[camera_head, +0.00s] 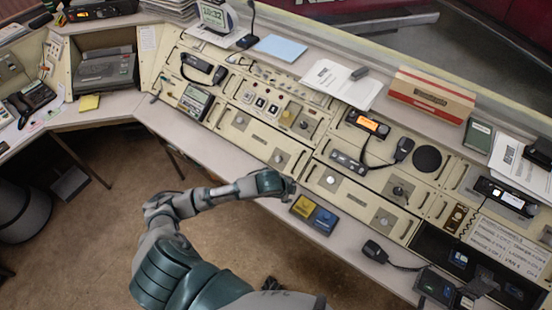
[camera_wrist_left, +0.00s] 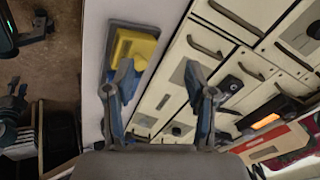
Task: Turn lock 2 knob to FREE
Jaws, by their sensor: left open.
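Several round knobs on square grey plates are set in the cream console, among them one at centre (camera_head: 278,158), one to its right (camera_head: 330,180) and one farther right (camera_head: 398,190). Their labels are too small to read, so I cannot tell which is lock 2 or where it points.
A yellow and blue box (camera_head: 313,213) lies on the front ledge close to my left gripper; its yellow part (camera_wrist_left: 135,47) shows behind the left finger. A handset (camera_head: 403,149), a radio with an orange screen (camera_head: 368,124) and a microphone (camera_head: 375,251) are to the right.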

